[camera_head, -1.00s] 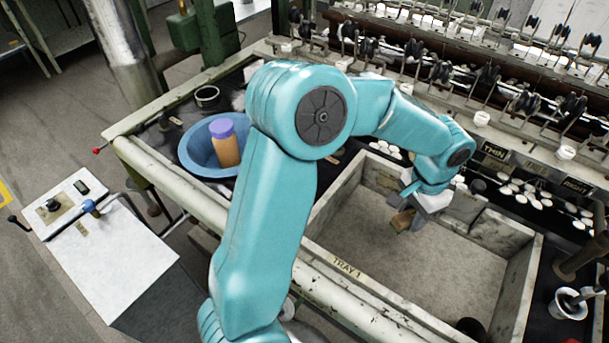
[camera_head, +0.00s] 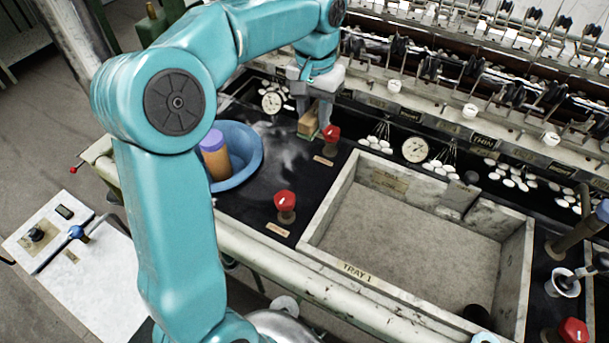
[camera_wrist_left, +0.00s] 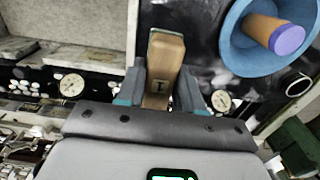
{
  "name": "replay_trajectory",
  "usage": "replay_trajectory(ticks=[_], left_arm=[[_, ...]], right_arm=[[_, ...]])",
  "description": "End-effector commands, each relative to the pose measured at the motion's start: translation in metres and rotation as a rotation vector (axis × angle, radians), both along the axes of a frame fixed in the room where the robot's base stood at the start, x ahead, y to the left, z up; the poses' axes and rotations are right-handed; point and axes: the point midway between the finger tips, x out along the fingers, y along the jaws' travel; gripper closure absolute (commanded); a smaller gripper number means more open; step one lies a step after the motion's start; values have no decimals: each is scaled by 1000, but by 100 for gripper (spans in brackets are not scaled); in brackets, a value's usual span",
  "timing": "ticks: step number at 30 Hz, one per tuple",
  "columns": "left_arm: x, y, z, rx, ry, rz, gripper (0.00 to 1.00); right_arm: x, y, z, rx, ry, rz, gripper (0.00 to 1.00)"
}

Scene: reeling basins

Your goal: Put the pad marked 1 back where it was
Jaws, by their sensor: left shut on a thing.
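The pad is a tan wooden block (camera_head: 308,123) with a green edge at its lower end. My left gripper (camera_head: 320,108) is shut on it, over the black bench top between the blue bowl and a red knob. In the left wrist view the pad (camera_wrist_left: 165,58) stands out between the two fingers, and a dark mark like a 1 shows on its face near them. I cannot tell whether its lower end touches the bench. My right gripper is not in view.
The blue bowl (camera_head: 252,158) with a purple-capped orange bottle (camera_head: 215,158) is left of the pad. Red knobs stand close by at the right (camera_head: 331,133) and in front (camera_head: 285,200). The stone tray marked TRAY 1 (camera_head: 325,262) lies to the right, its floor mostly clear.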

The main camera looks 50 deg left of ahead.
Motion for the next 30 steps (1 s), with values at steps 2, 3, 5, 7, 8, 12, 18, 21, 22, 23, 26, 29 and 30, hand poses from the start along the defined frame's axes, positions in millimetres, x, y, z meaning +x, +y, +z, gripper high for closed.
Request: replay_trajectory(ticks=[2, 3, 5, 7, 8, 12, 18, 21, 22, 23, 26, 29, 30], left_arm=[[-1, -1, -22, -2, 7, 0, 92], [0, -2, -34, -1, 7, -2, 92], [-1, -3, -53, -3, 9, -3, 92], [0, -3, -73, -2, 8, -4, 92], [0, -3, -82, -2, 8, -4, 92], [0, -2, -119, -2, 6, -3, 92], [0, 0, -146, 0, 1, -1, 92], [-1, 1, -157, 0, 4, -1, 92], [-1, 1, -162, -1, 4, -1, 92], [-2, 2, -167, -2, 6, -1, 92], [-2, 2, -183, -1, 4, 0, 92], [-2, 2, -190, -1, 2, 0, 92], [-1, 2, -191, 0, 1, 0, 92]], right_arm=[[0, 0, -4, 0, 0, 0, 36], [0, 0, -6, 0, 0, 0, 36], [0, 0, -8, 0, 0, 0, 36], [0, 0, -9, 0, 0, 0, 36], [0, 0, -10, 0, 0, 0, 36], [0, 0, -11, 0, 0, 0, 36], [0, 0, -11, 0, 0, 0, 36], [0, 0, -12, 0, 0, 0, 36], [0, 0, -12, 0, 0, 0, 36], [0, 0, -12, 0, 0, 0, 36], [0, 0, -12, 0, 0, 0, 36], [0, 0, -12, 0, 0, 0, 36], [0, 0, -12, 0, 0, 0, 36]])
